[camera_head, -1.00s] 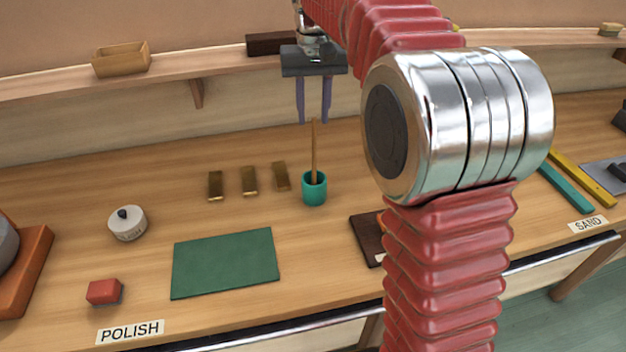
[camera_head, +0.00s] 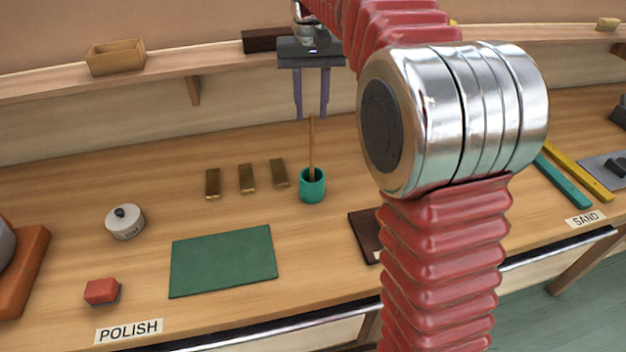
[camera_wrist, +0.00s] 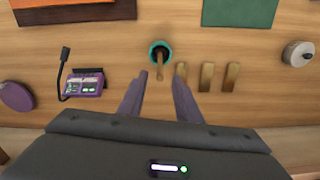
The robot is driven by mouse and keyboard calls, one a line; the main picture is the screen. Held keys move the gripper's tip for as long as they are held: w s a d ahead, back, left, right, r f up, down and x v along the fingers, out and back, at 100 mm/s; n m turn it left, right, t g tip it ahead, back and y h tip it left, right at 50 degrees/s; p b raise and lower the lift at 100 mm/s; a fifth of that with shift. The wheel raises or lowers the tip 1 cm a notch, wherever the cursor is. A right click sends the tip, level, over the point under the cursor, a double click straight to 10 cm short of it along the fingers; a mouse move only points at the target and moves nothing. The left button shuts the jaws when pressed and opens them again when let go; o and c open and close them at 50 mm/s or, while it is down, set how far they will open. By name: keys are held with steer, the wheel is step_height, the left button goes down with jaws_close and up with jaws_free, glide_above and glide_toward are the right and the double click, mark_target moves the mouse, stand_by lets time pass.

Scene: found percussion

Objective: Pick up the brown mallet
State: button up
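A thin brown stick, seemingly the mallet's handle (camera_head: 311,150), stands nearly upright in a small teal cup (camera_head: 312,187) on the bench. Its lower end is hidden in the cup, and I cannot make out a separate head. In the wrist view the handle (camera_wrist: 160,69) rises from the cup (camera_wrist: 153,46) toward me. My gripper (camera_head: 311,115) hangs above the cup with its two purple fingers pointing down, open and empty. In the wrist view the handle shows between and just beyond the fingertips (camera_wrist: 160,74). I cannot tell whether the fingers are level with the handle's top.
Several small brass bars (camera_head: 247,179) lie just left of the cup. A green mat (camera_head: 223,262) and a dark brown board (camera_head: 364,236) lie nearer the front. A purple device with a gooseneck (camera_wrist: 86,84) stands beside the cup in the wrist view. A shelf (camera_head: 150,75) runs behind.

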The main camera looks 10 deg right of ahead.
mark_target(312, 146)
step_height(312, 146, down, 6)
steer(key=shift+r, duration=0.1)
stand_by(0.4)
steer(key=shift+s+f, duration=0.2)
steer(key=shift+f, duration=2.35)
steer(key=shift+c, duration=0.7)
jaws_close()
